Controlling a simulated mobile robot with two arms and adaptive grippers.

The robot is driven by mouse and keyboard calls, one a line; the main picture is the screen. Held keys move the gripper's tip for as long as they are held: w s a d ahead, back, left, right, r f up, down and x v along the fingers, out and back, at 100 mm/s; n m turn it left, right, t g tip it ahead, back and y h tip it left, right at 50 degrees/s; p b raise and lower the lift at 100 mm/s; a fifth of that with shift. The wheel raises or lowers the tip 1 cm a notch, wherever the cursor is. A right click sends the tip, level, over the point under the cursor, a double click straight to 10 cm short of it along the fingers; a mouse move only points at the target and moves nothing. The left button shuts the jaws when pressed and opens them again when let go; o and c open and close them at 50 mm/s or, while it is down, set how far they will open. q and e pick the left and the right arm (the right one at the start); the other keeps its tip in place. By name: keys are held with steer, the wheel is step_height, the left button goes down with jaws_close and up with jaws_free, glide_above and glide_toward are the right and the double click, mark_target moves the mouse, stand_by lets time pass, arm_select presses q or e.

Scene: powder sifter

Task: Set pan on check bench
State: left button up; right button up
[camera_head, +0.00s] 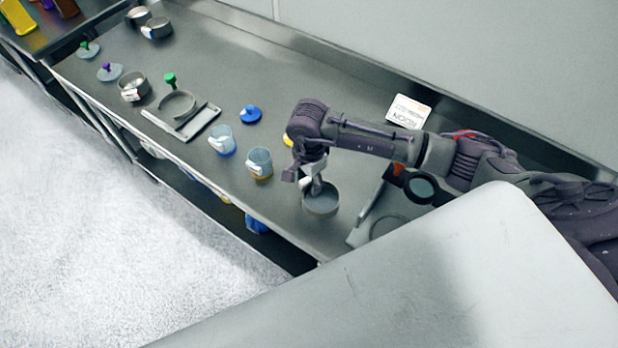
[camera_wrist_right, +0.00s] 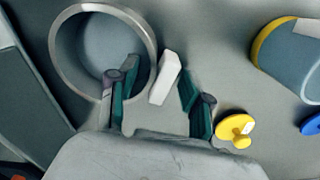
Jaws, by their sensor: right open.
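A round grey metal pan (camera_head: 321,203) stands on the steel bench (camera_head: 262,68), near its front edge at the right. My right gripper (camera_head: 312,182) is low over the pan. In the right wrist view the pan (camera_wrist_right: 58,48) shows as an open ring with a white tab (camera_wrist_right: 164,78) at its side. The open right fingers (camera_wrist_right: 160,72) are on either side of that tab, the left finger over the pan's rim. Whether they touch it I cannot tell. My left gripper is not in view.
A blue-banded beaker (camera_head: 222,139) and a yellow-banded beaker (camera_head: 259,163) stand left of the pan. A blue lid (camera_head: 250,114) and yellow lid (camera_wrist_right: 236,129) lie nearby. A grey tray (camera_head: 194,122) is further left. A white card (camera_head: 408,111) is at the back.

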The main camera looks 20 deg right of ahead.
step_height(320, 180, up, 12)
steer(key=b, duration=0.4)
steer(key=shift+r, duration=0.15)
